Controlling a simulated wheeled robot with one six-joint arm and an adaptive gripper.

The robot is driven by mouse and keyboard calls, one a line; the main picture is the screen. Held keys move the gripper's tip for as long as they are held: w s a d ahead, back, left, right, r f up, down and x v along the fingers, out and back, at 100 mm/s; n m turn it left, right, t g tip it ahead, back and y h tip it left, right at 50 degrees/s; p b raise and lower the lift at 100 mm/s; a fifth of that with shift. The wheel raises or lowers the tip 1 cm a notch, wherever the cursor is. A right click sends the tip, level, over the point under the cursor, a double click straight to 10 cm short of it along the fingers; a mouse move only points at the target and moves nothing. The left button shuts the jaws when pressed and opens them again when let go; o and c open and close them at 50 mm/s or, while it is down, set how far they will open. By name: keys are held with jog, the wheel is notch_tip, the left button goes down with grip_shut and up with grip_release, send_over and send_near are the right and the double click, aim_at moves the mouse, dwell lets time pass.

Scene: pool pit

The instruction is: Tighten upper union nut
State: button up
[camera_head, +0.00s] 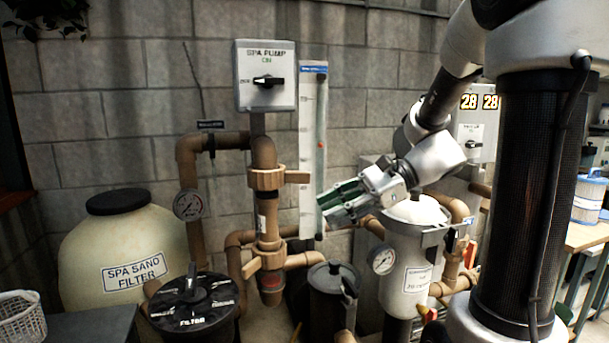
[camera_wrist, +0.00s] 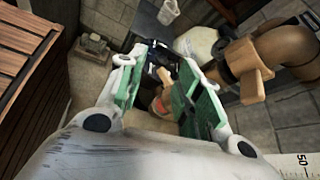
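The upper union nut (camera_head: 266,179) is a tan ring with a wing pointing right, on the vertical brown pipe below the spa pump switch. A second, lower union nut (camera_head: 264,262) with a wing to the left sits further down that pipe. My gripper (camera_head: 336,207) is to the right of the pipe, between the two nuts in height, and apart from both. In the wrist view its green-padded fingers (camera_wrist: 160,88) are spread with nothing held. A tan winged fitting (camera_wrist: 243,76) shows there beyond the right finger; I cannot tell which nut it is.
A clear flow tube (camera_head: 313,130) hangs on the wall behind my gripper. A white filter housing (camera_head: 408,262) with a gauge stands below it. A slatted wooden box (camera_wrist: 28,70) shows in the wrist view.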

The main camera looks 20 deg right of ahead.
aim_at(304, 174)
jog(key=w+d+r+m+t+y, duration=0.2)
jog(key=w+m, duration=0.1)
jog(key=w, duration=0.2)
jog(key=w+d+r+m+t+y, duration=0.2)
jog(key=w+m+t, duration=0.1)
jog(key=w, duration=0.2)
jog(key=x, duration=0.6)
jog(key=shift+w+f, duration=0.2)
jog(key=shift+f, duration=0.1)
jog(key=shift+w+a, duration=0.3)
jog(key=shift+a, duration=0.2)
grip_shut()
